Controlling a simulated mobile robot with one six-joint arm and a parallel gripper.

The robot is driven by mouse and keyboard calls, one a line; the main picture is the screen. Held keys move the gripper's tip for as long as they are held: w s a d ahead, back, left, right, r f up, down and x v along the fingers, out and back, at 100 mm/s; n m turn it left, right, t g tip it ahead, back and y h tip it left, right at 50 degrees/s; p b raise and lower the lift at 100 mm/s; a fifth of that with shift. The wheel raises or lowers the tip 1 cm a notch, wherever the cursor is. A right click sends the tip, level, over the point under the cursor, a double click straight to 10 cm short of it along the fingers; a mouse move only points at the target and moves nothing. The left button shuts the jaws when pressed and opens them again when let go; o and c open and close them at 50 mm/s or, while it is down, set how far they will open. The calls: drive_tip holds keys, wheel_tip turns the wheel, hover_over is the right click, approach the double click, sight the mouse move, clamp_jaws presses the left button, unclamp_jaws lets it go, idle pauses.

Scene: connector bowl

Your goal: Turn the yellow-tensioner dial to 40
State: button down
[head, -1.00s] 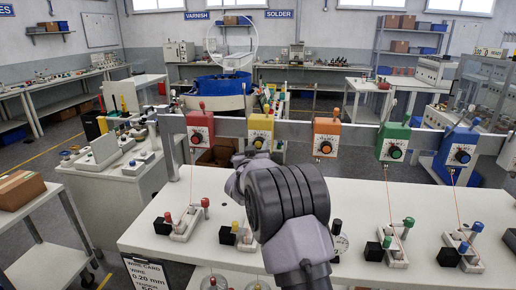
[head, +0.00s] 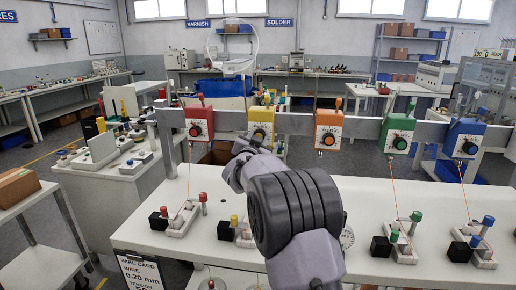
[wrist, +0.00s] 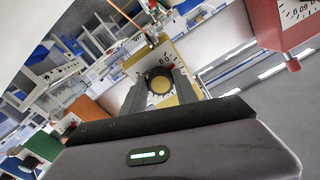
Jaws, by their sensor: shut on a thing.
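The yellow tensioner (head: 261,115) hangs on the rail in the head view, second from the left. Its lower part is hidden behind my arm there. In the wrist view the yellow tensioner's plate (wrist: 187,92) with its number scale lies straight ahead. The fingers are closed on the dial from both sides. The scale is partly covered and too small to read the dial's setting.
The red tensioner (head: 198,124) is close on the left of the rail, and also shows in the wrist view (wrist: 290,25). Orange (head: 328,130), green (head: 397,134) and blue (head: 464,139) tensioners hang to the right. Below, the white bench (head: 345,205) carries several small winding fixtures.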

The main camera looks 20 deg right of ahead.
drive_tip(key=shift+a+r+m+b, duration=0.1)
drive_tip(key=shift+m+b, duration=0.5)
drive_tip(key=shift+m, duration=3.05)
drive_tip(key=shift+r+m+b, duration=0.1)
drive_tip(key=shift+m+b, duration=0.45)
drive_tip(key=shift+m, duration=3.1)
drive_tip(key=c, duration=0.9)
unclamp_jaws()
drive_tip(key=shift+c, duration=0.2)
drive_tip(key=p+v, duration=0.1)
drive_tip(key=v, duration=1.6)
drive_tip(key=shift+a, duration=0.2)
